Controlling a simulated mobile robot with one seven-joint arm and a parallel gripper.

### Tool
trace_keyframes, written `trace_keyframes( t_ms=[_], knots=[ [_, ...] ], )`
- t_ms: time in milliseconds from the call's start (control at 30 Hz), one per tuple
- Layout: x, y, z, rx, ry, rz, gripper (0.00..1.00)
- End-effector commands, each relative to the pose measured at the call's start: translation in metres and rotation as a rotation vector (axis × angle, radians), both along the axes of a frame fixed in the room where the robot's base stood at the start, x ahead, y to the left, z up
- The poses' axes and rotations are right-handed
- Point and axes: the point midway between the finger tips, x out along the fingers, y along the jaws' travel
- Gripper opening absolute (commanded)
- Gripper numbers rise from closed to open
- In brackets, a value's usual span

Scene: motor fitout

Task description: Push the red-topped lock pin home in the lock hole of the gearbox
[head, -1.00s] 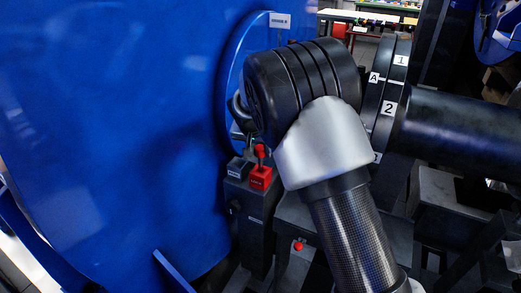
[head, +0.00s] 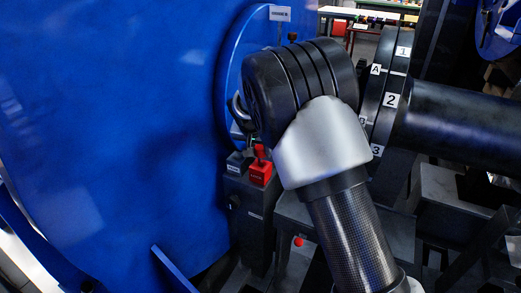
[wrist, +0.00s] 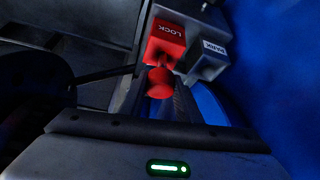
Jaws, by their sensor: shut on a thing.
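The red-topped lock pin (head: 260,149) stands at the red block marked LOCK (head: 260,174), its red knob just above the block. In the wrist view the knob (wrist: 160,83) lies between the fingers of my gripper (wrist: 159,95), which is shut on it. A short neck leads from the knob to the red LOCK block (wrist: 166,41). The hole and the pin's lower end are hidden, so I cannot tell its depth. In the head view my arm hides most of the gripper.
A grey block marked PARK (head: 237,163) stands beside the LOCK block, close to the large blue housing (head: 110,130). A dark numbered coupling (head: 398,75) and thick shaft (head: 465,125) are on the right. A small red button (head: 299,241) sits below.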

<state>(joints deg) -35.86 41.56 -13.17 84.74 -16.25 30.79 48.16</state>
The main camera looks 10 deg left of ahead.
Motion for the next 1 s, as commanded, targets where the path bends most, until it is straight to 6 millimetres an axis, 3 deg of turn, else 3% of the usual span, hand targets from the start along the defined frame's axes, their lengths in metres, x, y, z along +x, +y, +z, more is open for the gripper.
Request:
trace_keyframes(
  t_ms=[700,733,800,833,1000],
  knots=[
    [0.0,0.0,-0.019,0.0,-0.001,0.0,0.0],
    [0.0,0.0,-0.017,0.001,-0.001,0.0,0.35],
    [0.0,0.0,-0.017,0.0,-0.001,0.0,0.47],
    [0.0,0.0,-0.017,0.0,-0.001,0.0,0.52],
    [0.0,0.0,-0.017,0.0,0.0,0.0,0.52]
  ],
)
